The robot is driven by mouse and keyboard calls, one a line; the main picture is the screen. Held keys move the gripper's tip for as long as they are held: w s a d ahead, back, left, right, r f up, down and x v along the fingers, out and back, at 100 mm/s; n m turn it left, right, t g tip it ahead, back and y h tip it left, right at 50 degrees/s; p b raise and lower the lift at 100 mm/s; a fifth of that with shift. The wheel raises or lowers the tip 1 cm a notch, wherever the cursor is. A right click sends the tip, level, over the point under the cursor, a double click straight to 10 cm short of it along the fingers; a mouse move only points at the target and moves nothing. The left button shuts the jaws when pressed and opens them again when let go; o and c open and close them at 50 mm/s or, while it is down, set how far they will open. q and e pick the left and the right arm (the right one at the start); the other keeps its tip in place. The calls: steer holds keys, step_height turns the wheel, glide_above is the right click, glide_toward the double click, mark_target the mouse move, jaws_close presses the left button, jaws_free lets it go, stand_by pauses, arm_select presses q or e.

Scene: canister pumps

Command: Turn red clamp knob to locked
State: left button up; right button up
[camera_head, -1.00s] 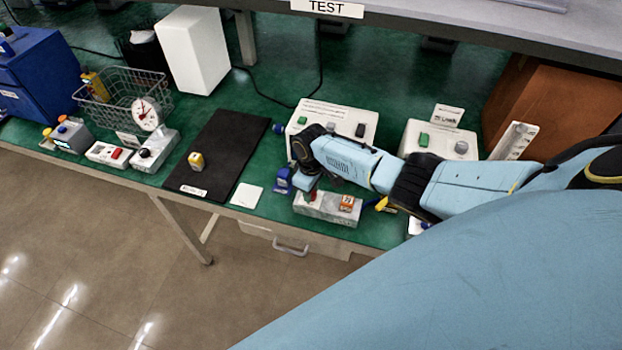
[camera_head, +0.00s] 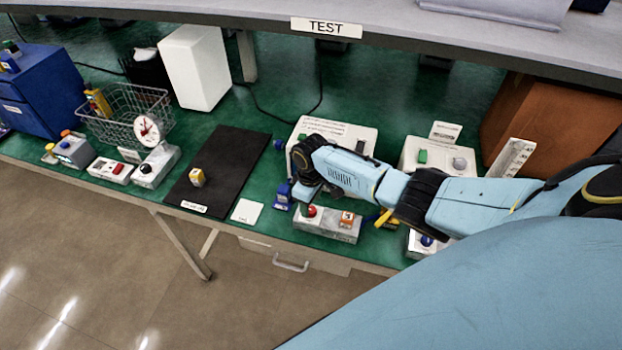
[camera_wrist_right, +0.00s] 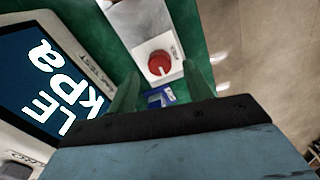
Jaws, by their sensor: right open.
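The red clamp knob (camera_head: 311,211) sits at the left end of a low grey block (camera_head: 330,228) near the bench's front edge. In the right wrist view the round red knob (camera_wrist_right: 160,64) stands on a pale plate, beyond the fingertips. A small pale mark shows on it, but its lock position cannot be read. My right gripper (camera_head: 304,193) is just behind the knob and apart from it. In the right wrist view its two fingers (camera_wrist_right: 163,83) are spread with nothing held between them. My left gripper is not in view.
A blue fixture (camera_head: 283,196) stands close left of the gripper. An orange-and-white block (camera_head: 347,218) is on the grey block's right part. White control boxes (camera_head: 440,155) stand behind. A large display (camera_wrist_right: 40,75) is close at left in the wrist view. A black mat (camera_head: 225,165) lies left.

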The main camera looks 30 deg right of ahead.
mark_target(311, 209)
step_height(311, 209, up, 11)
steer(key=p, duration=0.1)
stand_by(0.6)
